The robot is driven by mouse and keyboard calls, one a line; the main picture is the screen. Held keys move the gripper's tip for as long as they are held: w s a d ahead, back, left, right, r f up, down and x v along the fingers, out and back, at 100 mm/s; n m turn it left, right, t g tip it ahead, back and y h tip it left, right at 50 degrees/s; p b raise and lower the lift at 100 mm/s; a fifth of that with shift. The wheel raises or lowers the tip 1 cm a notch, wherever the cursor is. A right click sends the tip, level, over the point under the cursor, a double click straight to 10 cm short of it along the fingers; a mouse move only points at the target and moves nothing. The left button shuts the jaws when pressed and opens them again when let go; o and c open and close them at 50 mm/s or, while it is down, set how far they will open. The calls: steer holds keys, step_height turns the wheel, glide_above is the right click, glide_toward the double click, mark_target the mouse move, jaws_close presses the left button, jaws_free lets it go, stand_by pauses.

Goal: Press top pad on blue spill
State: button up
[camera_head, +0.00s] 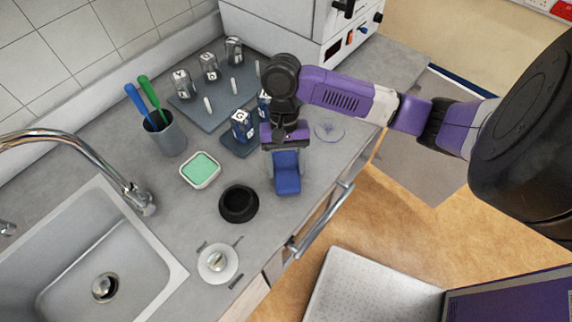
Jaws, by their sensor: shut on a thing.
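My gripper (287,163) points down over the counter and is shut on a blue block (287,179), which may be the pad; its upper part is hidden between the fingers. I cannot tell if the block touches the counter. A faint, bluish, roughly round patch (329,131), which looks like the spill, lies on the counter to the right of my gripper and a little farther back. The block is apart from it. A green pad (200,168) lies in a white-rimmed dish to the left.
A black round bowl (239,204) and a white round piece (218,262) stand front left. A grey cup (165,135) holds blue and green tools. A grey board (215,107) with metal canisters and pegs is behind. The sink (110,265) is at left; the counter edge runs close right.

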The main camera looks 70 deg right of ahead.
steer(key=shift+f, duration=0.6)
stand_by(2.2)
steer(key=shift+r+p, duration=0.95)
steer(key=shift+r, duration=2.65)
steer(key=shift+d, duration=0.1)
